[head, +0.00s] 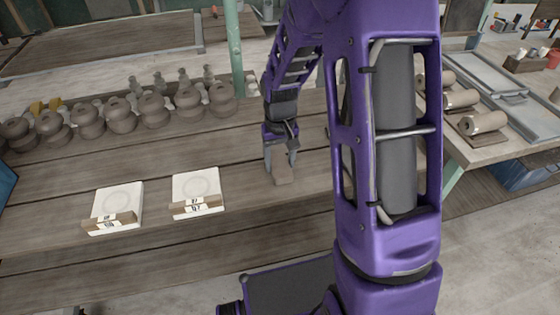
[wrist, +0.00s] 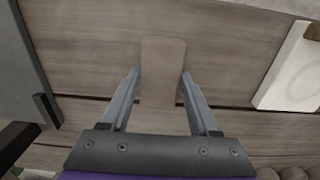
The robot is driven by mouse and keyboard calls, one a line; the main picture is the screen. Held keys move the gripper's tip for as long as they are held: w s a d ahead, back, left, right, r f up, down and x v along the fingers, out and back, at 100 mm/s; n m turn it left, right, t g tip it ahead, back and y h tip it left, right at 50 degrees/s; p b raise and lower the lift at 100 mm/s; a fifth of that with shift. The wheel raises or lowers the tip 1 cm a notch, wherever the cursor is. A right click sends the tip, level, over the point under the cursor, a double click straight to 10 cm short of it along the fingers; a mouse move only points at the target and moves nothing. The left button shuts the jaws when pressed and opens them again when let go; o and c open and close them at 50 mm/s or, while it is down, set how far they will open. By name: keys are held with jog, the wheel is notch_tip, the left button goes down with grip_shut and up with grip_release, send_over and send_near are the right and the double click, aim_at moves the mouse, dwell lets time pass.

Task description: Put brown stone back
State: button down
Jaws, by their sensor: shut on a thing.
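The brown stone (head: 282,175) is a small block, right of the two white tiles on the wooden table (head: 150,240). My gripper (head: 281,158) points down over the table and is shut on the stone. In the wrist view the brown stone (wrist: 161,70) sits between the two fingers of my gripper (wrist: 160,76), one on each side. The stone is at or just above the boards; I cannot tell if it touches them.
Two white tiles (head: 122,201) (head: 193,185) with small labelled blocks lie to the left. A row of round clay pots (head: 118,115) stands behind. A side bench with clay rolls (head: 484,122) is at the right. Bare boards surround the stone.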

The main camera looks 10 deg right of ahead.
aim_at(280, 164)
jog(key=shift+f, duration=0.1)
jog(key=shift+c, duration=0.6)
grip_release()
notch_tip(280, 164, up, 12)
jog(key=p, duration=0.1)
jog(key=shift+p, duration=0.3)
